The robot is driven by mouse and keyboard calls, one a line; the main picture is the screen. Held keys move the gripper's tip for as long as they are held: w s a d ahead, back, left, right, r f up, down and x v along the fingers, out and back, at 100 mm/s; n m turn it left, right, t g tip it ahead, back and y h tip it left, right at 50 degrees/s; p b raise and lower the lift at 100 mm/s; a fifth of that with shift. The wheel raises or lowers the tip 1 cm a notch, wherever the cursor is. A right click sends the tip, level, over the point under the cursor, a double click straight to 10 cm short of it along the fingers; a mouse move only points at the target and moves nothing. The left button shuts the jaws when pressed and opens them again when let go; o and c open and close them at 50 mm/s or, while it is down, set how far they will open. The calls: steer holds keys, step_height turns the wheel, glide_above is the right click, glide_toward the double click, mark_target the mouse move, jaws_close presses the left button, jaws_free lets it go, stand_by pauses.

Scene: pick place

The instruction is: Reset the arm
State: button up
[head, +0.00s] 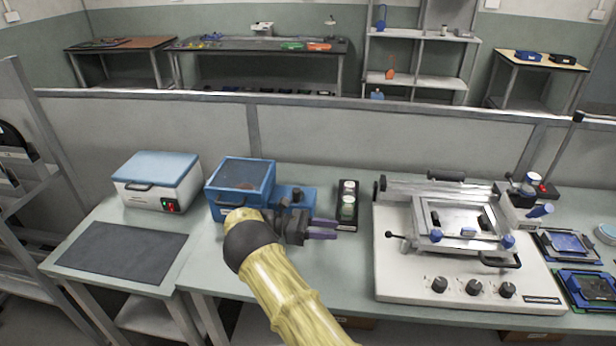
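My arm (275,285) reaches up from the bottom of the head view, in yellow with a dark wrist. My gripper (335,229) points to the right over the bench, in front of the blue box with a dark lid window (240,188). Its two purple fingers stand apart with a narrow gap, and nothing shows between them. The wrist and gripper hide part of the blue box's front and its side block. The task names no object.
A black holder with two jars (347,206) stands just beyond the fingertips. A large white printing machine (470,270) fills the bench to the right. A white box with blue lid (157,181) and dark mat (120,252) are at left. A partition (330,140) runs behind.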

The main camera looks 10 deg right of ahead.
steer(key=shift+d, duration=0.1)
steer(key=s+d+r+m+y+p, duration=0.35)
steer(key=s+d+m+y, duration=0.2)
steer(key=s+y, duration=0.25)
steer(key=s+a+r+m+t+y+p, duration=0.2)
steer(key=s+r+m+t+y, duration=0.1)
steer(key=s, duration=0.5)
steer(key=s+a+r+m+t+y+p, duration=0.2)
steer(key=s+r+m+t+y, duration=0.2)
steer(key=s+r+m+y, duration=0.2)
steer(key=s+r+m, duration=0.1)
steer(key=s+m, duration=0.1)
steer(key=shift+s+a+r+m, duration=0.15)
steer(key=shift+s+r+m, duration=0.05)
steer(key=shift+m, duration=0.15)
